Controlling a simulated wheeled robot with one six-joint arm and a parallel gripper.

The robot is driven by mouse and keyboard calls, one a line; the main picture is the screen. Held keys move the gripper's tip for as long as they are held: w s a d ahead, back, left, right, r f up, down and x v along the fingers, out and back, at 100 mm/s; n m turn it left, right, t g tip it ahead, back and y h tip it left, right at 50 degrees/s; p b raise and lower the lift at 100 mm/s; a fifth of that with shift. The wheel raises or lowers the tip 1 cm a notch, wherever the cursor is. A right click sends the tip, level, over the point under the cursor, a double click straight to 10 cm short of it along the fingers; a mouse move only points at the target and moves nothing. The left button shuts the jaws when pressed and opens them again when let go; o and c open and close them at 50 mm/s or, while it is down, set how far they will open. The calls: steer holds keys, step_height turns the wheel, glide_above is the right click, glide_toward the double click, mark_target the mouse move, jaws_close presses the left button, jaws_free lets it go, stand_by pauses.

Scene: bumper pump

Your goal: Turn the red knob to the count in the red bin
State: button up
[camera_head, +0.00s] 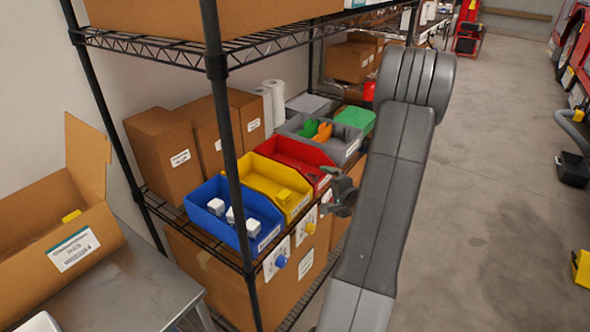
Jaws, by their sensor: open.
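The red bin (287,152) sits on the wire shelf between a yellow bin and a grey bin. I see no clear item on its visible floor; its front right part is partly covered by my gripper and arm. My gripper (338,197) is at the front of the shelf, just below and right of the red bin's front edge. It is small and dark here, open, with nothing seen in it. The red knob is not visible; my gripper and arm cover that part of the shelf front. I cannot tell whether my gripper touches it.
The yellow bin (262,181) holds a yellow block, with a yellow knob (310,228) below. The blue bin (211,224) holds white blocks, with a blue knob (281,262) below. A black shelf post (235,165) stands in front. Open floor (480,220) lies right.

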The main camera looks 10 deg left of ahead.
steer(key=shift+w+a+f, duration=0.25)
steer(key=shift+w+a, duration=0.15)
stand_by(0.5)
steer(key=b+v, duration=0.2)
steer(key=v, duration=0.8)
steer(key=p+x, duration=0.2)
steer(key=x, duration=0.8)
steer(key=b+v, duration=0.1)
steer(key=v, duration=0.5)
